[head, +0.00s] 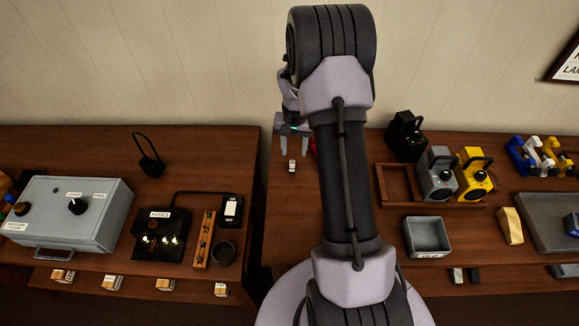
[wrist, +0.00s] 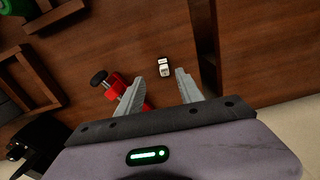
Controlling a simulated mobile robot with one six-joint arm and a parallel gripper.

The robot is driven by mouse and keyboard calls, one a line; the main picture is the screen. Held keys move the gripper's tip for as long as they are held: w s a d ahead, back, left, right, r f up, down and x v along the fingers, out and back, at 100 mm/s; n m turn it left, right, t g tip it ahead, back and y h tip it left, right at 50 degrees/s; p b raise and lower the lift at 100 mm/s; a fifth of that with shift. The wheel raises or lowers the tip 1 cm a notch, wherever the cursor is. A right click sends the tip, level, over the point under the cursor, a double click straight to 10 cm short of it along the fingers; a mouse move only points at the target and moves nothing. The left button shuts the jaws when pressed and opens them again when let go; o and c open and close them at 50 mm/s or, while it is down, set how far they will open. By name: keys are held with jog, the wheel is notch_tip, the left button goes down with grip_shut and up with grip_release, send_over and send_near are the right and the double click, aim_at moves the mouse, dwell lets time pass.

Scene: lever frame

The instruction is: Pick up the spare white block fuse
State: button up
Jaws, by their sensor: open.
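A small white block fuse (head: 292,166) with a dark band lies on the right-hand wooden table, near its left edge. It also shows in the wrist view (wrist: 164,68), beyond the fingertips and between their lines. My gripper (head: 293,146) is above and behind the fuse in the head view. In the wrist view my gripper (wrist: 173,80) is open, with nothing between its two grey fingers. The fingers do not appear to touch the fuse.
A red clamp with a black knob (wrist: 122,88) lies beside the left finger. A gap between the tables (wrist: 204,45) runs right of the fuse. A fuse box (head: 160,235) is on the left table.

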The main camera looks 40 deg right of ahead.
aim_at(292, 164)
jog(key=f, duration=0.3)
jog(key=f+b, duration=0.1)
jog(key=f, duration=0.2)
jog(key=w+f+b, duration=0.1)
jog(key=f, duration=0.2)
jog(key=shift+f, duration=0.1)
jog(key=shift+s, duration=0.1)
jog(key=shift+c, duration=0.2)
grip_shut()
